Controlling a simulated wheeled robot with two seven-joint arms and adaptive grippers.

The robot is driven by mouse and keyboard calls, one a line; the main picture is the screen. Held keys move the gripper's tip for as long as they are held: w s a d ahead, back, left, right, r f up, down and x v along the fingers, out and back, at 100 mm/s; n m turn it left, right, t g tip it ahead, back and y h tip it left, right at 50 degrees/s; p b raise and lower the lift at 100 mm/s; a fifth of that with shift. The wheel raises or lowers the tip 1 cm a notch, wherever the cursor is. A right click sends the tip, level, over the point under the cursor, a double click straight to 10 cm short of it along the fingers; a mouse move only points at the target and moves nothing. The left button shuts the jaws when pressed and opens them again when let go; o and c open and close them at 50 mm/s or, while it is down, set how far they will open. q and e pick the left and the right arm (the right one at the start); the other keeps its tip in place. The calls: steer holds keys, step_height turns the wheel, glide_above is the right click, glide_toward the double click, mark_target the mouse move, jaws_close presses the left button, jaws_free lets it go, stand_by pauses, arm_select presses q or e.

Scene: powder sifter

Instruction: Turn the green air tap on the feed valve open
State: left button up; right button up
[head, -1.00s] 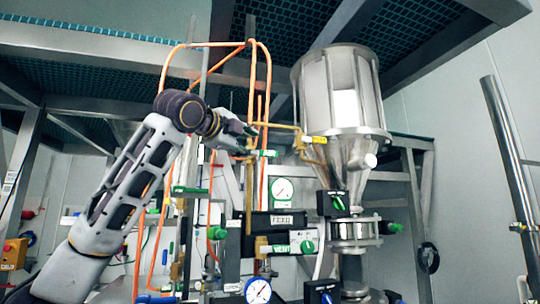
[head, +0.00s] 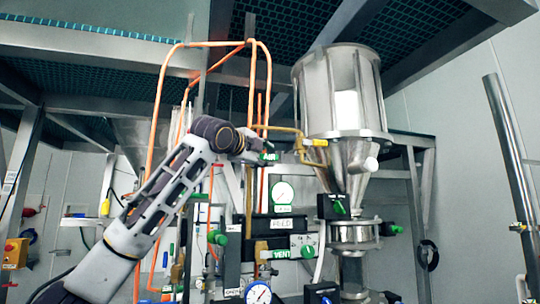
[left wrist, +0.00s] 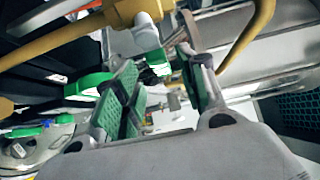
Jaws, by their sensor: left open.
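The green AIR label (head: 268,156) shows in the head view on the brass piping left of the metal hopper. My left gripper (head: 262,147) is right by it and partly covers this spot, so the tap handle cannot be made out there. In the left wrist view my left gripper (left wrist: 165,98) is open, its two green-padded fingers apart. Just beyond the fingers are a pale valve body (left wrist: 137,38) and a small green part (left wrist: 158,66), which may be the tap. I cannot tell whether the fingers touch it. My right gripper is not in view.
The hopper (head: 343,95) stands to the right, with a yellow-handled valve (head: 314,142) on the brass pipe beside it. Orange hoses (head: 160,110) rise on the left.

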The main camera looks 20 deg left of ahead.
mark_target(268, 157)
arm_select(q)
steer(key=shift+w+d+p, duration=0.25)
steer(key=shift+w+p, duration=0.15)
steer(key=shift+w, duration=0.8)
steer(key=shift+w+d+p, duration=0.2)
steer(key=shift+w+p, duration=0.15)
steer(key=shift+w, duration=0.8)
jaws_close()
